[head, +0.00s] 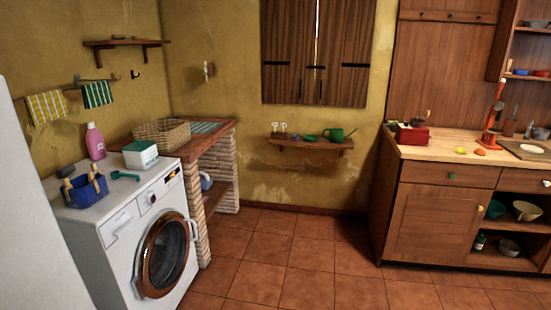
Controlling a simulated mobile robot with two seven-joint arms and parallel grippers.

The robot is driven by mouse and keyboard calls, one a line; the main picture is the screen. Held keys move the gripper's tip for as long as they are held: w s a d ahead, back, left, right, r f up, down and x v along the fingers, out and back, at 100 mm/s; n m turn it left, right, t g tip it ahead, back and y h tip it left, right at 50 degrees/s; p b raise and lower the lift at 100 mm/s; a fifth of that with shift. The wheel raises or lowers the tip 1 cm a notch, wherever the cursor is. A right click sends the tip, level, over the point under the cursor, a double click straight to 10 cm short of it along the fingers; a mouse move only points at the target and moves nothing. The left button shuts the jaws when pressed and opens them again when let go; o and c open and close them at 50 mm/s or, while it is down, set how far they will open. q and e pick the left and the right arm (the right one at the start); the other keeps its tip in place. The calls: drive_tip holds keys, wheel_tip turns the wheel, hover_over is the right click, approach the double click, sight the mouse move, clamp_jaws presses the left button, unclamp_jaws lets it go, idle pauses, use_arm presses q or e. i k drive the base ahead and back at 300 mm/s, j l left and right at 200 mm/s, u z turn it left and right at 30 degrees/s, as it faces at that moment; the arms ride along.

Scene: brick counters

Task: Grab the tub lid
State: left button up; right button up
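A white tub (141,160) with a green lid or rim (139,146) stands on top of the washing machine at the left. Neither of my grippers shows in the head view.
The washing machine (150,215) also bears a blue basket with pegs (86,188), a green scoop (125,176) and a pink bottle (95,142). A wicker basket (160,133) sits on the brick counter behind. The tiled floor (290,260) in the middle is clear.

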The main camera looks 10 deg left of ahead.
sight(139, 146)
drive_tip(key=i+u, duration=0.15)
drive_tip(key=i, duration=0.5)
drive_tip(key=i+l+u, duration=0.2)
drive_tip(key=i, duration=0.45)
drive_tip(key=i+u, duration=0.55)
drive_tip(key=u, duration=0.15)
drive_tip(key=i+l+u, duration=0.2)
drive_tip(key=u, duration=0.15)
drive_tip(key=i+l+u, duration=0.1)
drive_tip(key=u, duration=0.25)
drive_tip(key=i+l+u, duration=0.2)
drive_tip(key=u, duration=0.15)
drive_tip(key=i+l+u, duration=0.65)
drive_tip(key=l+u, duration=0.3)
drive_tip(key=i+l+u, duration=0.15)
drive_tip(key=l+u, duration=0.15)
